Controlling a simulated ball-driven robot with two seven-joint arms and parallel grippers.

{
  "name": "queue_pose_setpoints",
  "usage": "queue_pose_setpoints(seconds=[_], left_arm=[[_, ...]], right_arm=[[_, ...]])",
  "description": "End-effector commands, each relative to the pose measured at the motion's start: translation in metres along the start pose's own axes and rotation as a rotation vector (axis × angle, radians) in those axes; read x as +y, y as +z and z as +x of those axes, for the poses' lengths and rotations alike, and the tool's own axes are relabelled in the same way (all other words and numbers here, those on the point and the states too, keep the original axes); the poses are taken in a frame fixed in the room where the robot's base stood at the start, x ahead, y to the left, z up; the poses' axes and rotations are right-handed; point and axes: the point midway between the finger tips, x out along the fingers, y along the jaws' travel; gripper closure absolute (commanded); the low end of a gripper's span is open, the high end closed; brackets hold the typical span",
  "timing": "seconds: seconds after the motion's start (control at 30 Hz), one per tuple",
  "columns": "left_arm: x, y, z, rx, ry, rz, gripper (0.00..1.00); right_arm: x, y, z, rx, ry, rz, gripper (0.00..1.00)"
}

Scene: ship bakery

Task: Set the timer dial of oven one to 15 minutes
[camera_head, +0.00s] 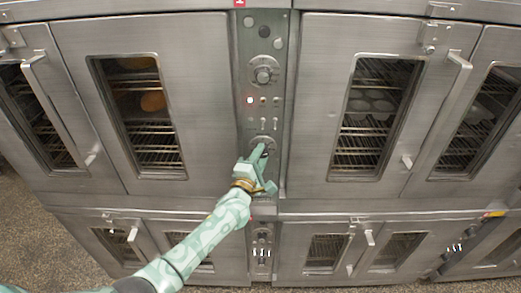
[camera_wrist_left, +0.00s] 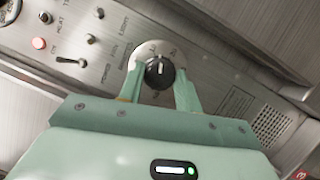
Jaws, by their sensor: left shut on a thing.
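The timer dial (camera_wrist_left: 159,72) is a dark round knob with a white pointer line on a pale round scale plate, low on the oven's control panel. In the wrist view its pointer is close to upright in the picture; the scale numbers are too small to read. My left gripper (camera_wrist_left: 161,84) is shut on the dial, one finger on each side of it. In the head view my left gripper (camera_head: 260,158) reaches the lower dial and hides much of it. My right gripper is not in view.
Above sit another dial (camera_head: 264,75), a lit red lamp (camera_head: 250,99) and small toggle switches (camera_head: 263,124). Oven doors with windows (camera_head: 140,112) and long handles (camera_head: 456,105) flank the panel. A second oven's panel (camera_head: 262,245) is below.

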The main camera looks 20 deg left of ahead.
Motion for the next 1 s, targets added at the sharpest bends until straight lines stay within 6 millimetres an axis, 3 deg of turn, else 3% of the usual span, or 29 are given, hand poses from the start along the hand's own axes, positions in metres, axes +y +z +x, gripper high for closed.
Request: queue_pose_setpoints(seconds=[0.3,0.83,0.87,0.9,0.93,1.0], left_arm=[[0.001,0.0,0.0,-0.005,-0.048,0.113,0.89],[-0.001,0.0,-0.001,-0.006,-0.058,0.137,0.89],[-0.001,0.0,-0.001,-0.006,-0.058,0.137,0.63],[-0.001,0.0,-0.001,-0.006,-0.058,0.136,0.52],[-0.001,0.0,-0.001,-0.006,-0.058,0.136,0.44],[-0.001,0.0,-0.001,-0.006,-0.057,0.136,0.44]], right_arm=[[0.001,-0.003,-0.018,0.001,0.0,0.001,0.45],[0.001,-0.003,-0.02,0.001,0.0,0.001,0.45],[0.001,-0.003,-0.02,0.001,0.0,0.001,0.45],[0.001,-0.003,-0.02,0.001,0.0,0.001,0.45],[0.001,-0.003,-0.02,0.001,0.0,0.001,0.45],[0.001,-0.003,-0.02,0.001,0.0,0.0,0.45]])
